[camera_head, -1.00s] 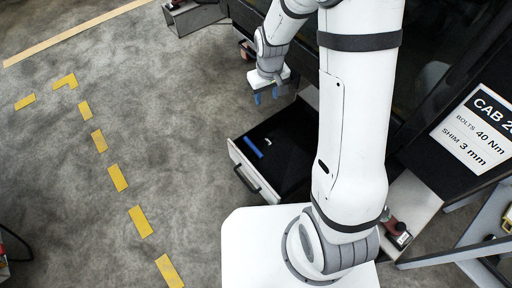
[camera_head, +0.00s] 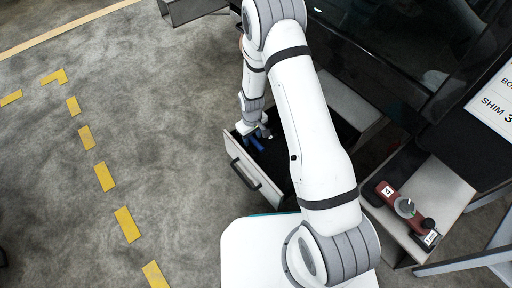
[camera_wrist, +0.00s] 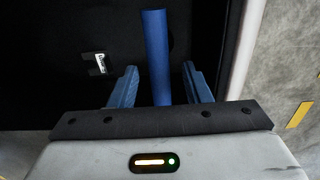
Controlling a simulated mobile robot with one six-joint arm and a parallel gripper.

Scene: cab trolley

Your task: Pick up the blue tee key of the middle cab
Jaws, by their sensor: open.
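The blue tee key (camera_wrist: 156,50) lies in the dark-lined open drawer (camera_head: 262,183). In the wrist view its blue bar runs upright in the picture, between my two blue fingers. My gripper (camera_wrist: 160,72) is open, with one finger on each side of the bar and a gap visible on both sides. Whether the fingers are down at the bar's height cannot be told. The bar's near end is hidden behind my gripper body.
A small tag with white print (camera_wrist: 100,63) lies on the drawer's dark floor, left of the key. The drawer's light wall (camera_wrist: 243,60) is close on the right.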

